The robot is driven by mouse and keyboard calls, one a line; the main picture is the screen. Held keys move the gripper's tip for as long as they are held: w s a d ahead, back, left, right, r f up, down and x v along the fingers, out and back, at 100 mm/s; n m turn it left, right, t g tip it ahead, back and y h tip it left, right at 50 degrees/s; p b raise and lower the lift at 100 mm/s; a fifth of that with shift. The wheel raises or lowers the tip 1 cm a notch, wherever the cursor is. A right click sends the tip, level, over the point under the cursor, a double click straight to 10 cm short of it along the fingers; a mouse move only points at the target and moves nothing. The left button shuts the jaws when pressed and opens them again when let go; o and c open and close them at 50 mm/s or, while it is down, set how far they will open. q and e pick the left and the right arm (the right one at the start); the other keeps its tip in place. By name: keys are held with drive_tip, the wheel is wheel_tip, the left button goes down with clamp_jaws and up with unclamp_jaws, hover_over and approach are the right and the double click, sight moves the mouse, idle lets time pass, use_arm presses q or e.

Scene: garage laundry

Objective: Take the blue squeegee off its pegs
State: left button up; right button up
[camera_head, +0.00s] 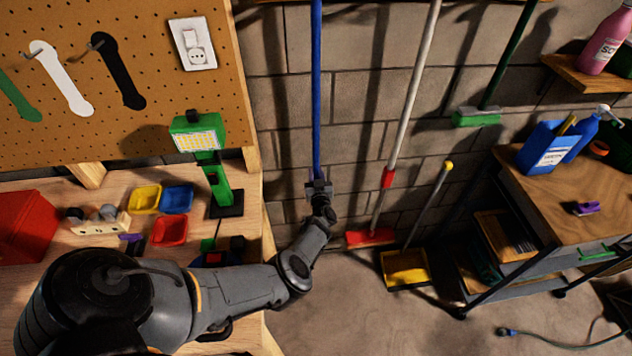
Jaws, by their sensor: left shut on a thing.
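The blue squeegee shows as a long blue pole (316,90) running upright along the block wall, out of the top of the view. My left gripper (318,184) is shut on the lower end of the visible pole. The squeegee's head is not in view, and the pegs are not clearly seen. My left arm reaches in from the lower left to the pole. My right gripper is not in view.
A white-handled tool with a red foot (370,238), a yellow dustpan (405,268) and a green brush (476,117) are right of the pole. A workbench (110,255) and pegboard (140,60) stand left; a cart (560,195) stands right.

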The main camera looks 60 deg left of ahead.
use_arm(q)
drive_tip(key=shift+d+r, duration=0.1)
drive_tip(key=shift+r, duration=0.15)
clamp_jaws()
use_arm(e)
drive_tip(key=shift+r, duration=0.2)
